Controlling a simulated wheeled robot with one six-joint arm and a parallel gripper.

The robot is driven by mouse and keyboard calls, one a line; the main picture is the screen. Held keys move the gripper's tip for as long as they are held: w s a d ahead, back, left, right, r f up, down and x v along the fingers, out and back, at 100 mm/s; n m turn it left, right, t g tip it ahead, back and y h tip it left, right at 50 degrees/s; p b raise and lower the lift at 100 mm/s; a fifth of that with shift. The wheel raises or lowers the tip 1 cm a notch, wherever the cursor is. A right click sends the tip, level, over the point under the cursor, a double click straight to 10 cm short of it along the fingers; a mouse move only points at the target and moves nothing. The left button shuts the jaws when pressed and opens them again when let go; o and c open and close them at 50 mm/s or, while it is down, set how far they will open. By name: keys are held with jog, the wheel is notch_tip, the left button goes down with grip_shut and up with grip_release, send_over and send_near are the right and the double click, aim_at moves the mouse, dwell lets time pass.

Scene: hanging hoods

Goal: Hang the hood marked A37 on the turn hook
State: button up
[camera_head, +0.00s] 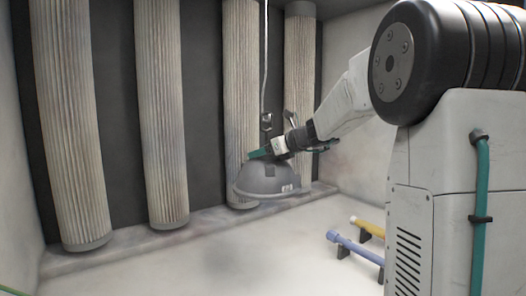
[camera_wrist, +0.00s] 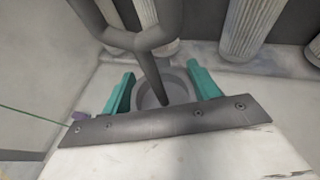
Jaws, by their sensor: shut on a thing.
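A grey domed hood (camera_head: 266,180) with a wide rim is in the middle of the head view, above the pale floor. Small pale marks show on its rim, too small to read. My gripper (camera_head: 274,150) is at the top of the hood and shut on it. In the wrist view its teal fingers stand on either side of a round grey part (camera_wrist: 180,82). A dark hook (camera_head: 266,122) hangs on a thin cable just above the hood. A dark forked bar (camera_wrist: 148,38) crosses between the fingers in the wrist view. I cannot tell whether hook and hood touch.
Tall pleated filter columns (camera_head: 160,110) stand along the dark back wall, close behind the hood. A purple-blue bar (camera_head: 355,247) and a yellow bar (camera_head: 367,227) lie on low black supports at the right. The floor (camera_head: 220,255) in front is clear.

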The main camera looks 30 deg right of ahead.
jog(key=shift+f, duration=0.65)
jog(key=o, duration=1.8)
jog(key=shift+c, duration=0.2)
